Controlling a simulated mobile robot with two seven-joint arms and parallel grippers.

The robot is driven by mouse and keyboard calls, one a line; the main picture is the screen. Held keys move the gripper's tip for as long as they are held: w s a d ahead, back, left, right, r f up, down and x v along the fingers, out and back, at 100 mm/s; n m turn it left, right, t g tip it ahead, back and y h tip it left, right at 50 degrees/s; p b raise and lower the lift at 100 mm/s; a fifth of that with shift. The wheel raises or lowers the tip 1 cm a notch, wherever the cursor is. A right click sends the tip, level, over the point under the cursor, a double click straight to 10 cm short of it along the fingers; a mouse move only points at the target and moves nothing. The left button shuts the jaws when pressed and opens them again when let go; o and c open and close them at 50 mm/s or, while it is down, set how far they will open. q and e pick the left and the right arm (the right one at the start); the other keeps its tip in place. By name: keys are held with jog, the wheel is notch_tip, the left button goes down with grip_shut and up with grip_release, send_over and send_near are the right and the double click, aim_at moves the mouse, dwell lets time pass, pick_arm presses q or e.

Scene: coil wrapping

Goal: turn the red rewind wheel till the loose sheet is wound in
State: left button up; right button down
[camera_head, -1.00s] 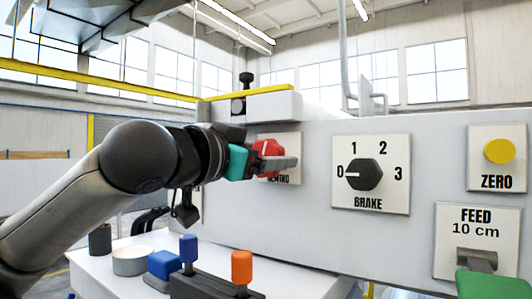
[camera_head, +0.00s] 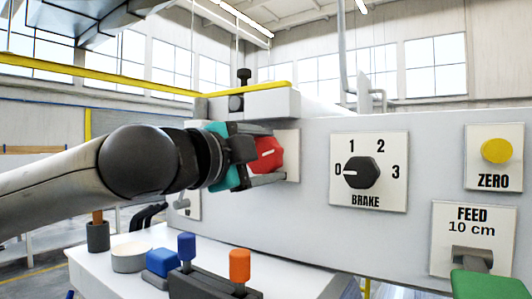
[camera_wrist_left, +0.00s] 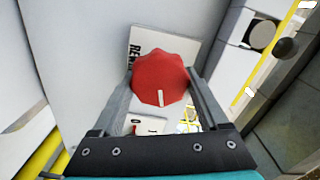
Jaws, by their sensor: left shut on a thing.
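The red rewind wheel (camera_head: 265,154) is a faceted knob with a white mark, on a pale plate on the machine's front panel. My left gripper (camera_head: 268,155) is shut on it, one finger above and one below in the head view. In the left wrist view the wheel (camera_wrist_left: 160,80) sits between the two grey fingers (camera_wrist_left: 165,95), its white mark toward the gripper's palm. The plate's lettering is partly hidden by the wheel. The loose sheet cannot be made out in either view. My right gripper is not in view.
Right of the wheel are the brake knob (camera_head: 361,172), set at 0, the yellow ZERO button (camera_head: 497,150) and the FEED lever with a green handle (camera_head: 487,284). Below stand a white round dish (camera_head: 131,259), a dark cup (camera_head: 98,236) and blue and orange-handled tools (camera_head: 240,263).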

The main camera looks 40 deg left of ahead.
pick_arm(q)
jog(key=m, duration=0.4)
jog(key=shift+f+m+p, duration=0.1)
jog(key=shift+m+p, duration=0.2)
jog(key=m, duration=0.4)
jog(key=shift+f+m+p, duration=0.15)
jog(key=shift+m+p, duration=0.15)
jog(key=shift+p, duration=0.1)
jog(key=o, duration=1.3)
jog(key=shift+c, duration=0.2)
